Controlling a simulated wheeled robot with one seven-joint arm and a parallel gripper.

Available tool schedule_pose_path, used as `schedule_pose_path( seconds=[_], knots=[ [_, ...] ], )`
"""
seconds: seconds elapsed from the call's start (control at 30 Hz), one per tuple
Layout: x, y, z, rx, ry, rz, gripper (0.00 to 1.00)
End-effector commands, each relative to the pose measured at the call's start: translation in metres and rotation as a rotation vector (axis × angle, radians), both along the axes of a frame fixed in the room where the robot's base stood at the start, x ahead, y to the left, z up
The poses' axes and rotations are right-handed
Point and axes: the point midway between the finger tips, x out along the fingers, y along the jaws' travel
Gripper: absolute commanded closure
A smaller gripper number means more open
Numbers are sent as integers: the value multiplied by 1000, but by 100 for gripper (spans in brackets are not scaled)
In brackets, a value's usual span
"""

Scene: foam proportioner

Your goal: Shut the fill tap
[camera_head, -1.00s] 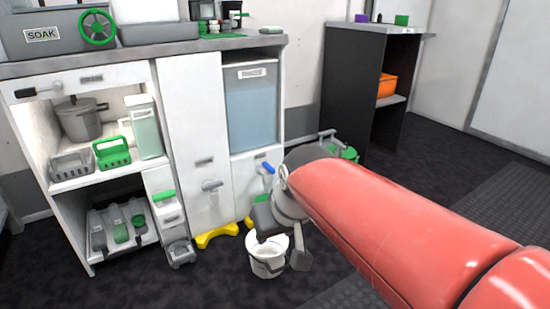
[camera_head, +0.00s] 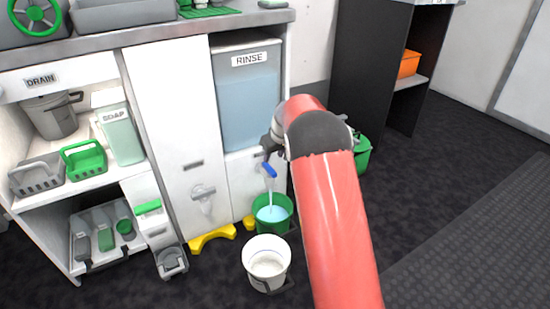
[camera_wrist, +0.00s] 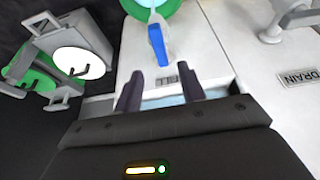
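The fill tap with its blue lever (camera_head: 268,171) sticks out of the cabinet front below the RINSE tank (camera_head: 248,98). A thin stream runs from it into a green bucket (camera_head: 286,223) holding pale blue liquid. In the head view my gripper (camera_head: 271,146) is just above the lever, partly hidden by my arm.
A white bucket (camera_head: 266,278) stands on the floor in front of the green one. A drain tap (camera_head: 203,192) is on the panel to the left. Yellow feet (camera_head: 212,236) lie at the cabinet base. A green container (camera_head: 363,153) stands right of my arm.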

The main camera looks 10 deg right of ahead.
Motion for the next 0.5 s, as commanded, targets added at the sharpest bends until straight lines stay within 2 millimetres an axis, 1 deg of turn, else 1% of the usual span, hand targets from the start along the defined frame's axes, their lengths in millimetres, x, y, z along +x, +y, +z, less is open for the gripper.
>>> schedule_pose_path(
  seconds=[0.17,0.4,0.5],
  knots=[
    [7,3,-20,-1,3,3,60],
    [21,7,-56,-2,3,2,60],
    [25,8,-66,-1,2,1,60]
  ],
)
